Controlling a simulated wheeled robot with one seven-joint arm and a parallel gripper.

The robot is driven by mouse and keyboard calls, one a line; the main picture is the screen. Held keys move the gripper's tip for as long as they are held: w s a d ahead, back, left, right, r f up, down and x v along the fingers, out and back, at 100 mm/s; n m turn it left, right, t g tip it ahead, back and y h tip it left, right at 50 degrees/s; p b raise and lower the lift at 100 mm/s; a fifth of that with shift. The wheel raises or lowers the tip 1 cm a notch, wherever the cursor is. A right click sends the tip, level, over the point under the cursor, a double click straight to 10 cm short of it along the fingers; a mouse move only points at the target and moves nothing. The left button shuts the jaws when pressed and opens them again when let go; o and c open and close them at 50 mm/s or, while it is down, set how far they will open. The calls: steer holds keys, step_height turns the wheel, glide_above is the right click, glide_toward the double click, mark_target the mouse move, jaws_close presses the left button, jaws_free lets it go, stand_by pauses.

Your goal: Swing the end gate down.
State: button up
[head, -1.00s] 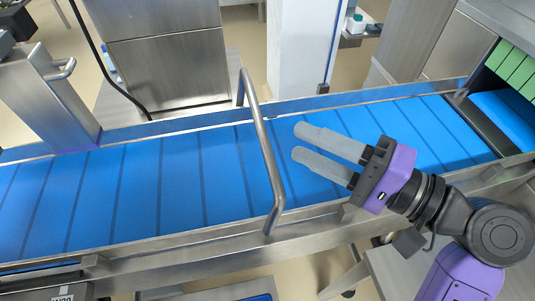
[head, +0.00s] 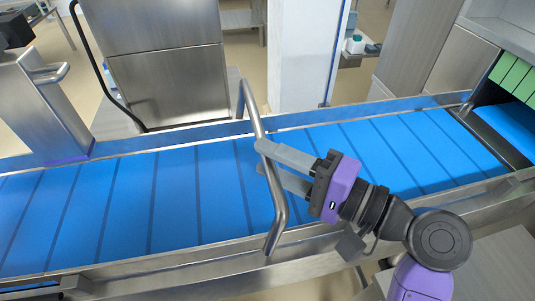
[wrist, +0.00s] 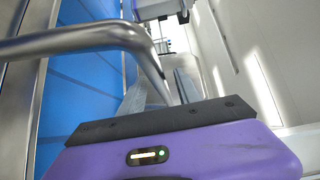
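The end gate appears as a bent steel bar (head: 276,194) standing up across the blue belt, with its feet at the belt's two side rails. In the wrist view the bar (wrist: 75,40) crosses from the left and bends down near the fingers. My gripper (head: 260,157) reaches it from the right, with both fingertips overlapping the bar's upper far part. The fingers are spread, with a gap between them. In the wrist view the fingers (wrist: 160,90) lie on either side of the bar's bent end. I cannot tell whether they touch it.
The blue conveyor belt (head: 175,200) runs left to right between steel rails. A steel post with a handle (head: 50,75) stands at the left. A steel cabinet (head: 165,70) and a white pillar (head: 305,50) stand behind. Green blocks (head: 514,72) sit at the far right.

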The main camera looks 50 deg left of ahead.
steer(key=shift+s+a, duration=0.1)
steer(key=shift+a, duration=0.35)
steer(key=shift+c, duration=0.2)
jaws_close()
stand_by(1.0)
